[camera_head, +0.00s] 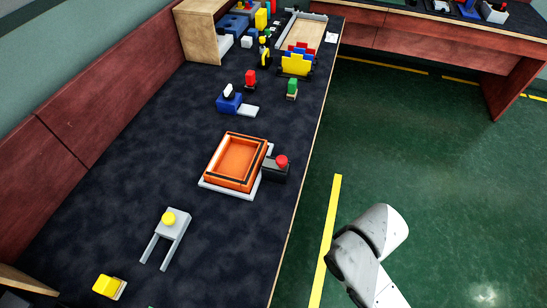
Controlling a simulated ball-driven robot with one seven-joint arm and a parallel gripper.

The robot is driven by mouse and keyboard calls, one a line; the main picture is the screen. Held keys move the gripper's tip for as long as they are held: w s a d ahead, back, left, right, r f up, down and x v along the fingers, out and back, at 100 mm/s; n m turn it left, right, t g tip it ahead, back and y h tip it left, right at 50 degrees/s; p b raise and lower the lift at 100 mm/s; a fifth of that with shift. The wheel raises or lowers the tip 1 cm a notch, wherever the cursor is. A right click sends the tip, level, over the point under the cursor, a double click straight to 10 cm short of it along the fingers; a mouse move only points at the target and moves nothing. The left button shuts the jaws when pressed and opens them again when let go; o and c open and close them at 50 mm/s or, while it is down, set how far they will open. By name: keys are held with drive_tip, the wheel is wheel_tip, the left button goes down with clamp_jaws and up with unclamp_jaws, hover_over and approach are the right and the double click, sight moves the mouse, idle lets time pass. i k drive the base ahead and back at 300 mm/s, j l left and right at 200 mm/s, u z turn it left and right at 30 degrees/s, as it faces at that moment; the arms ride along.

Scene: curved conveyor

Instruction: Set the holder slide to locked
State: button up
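No label shows which part is the holder slide. An orange square tray (238,160) with a dark inner edge sits on a white base plate (228,192) mid-bench. A black block (275,174) with a red knob (281,161) stands at the tray's right side. Nearer, a grey two-pronged piece (176,226) carries a yellow round knob (168,218). I cannot tell whether any slide is locked. My arm shows at the lower right, over the floor and apart from the bench; my gripper is not in view.
A blue block with a white lever (229,102) and red and green pieces (292,89) stand farther along the dark bench (110,165). A yellow block (109,286) lies at the near left. A wooden box (200,30) is at the back. The green floor (430,140) is clear.

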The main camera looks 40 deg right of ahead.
sight(281, 163)
drive_tip(key=k+j, duration=0.65)
drive_tip(key=j, duration=0.3)
drive_tip(key=i+l, duration=0.1)
drive_tip(key=i, duration=0.35)
drive_tip(key=z, duration=0.05)
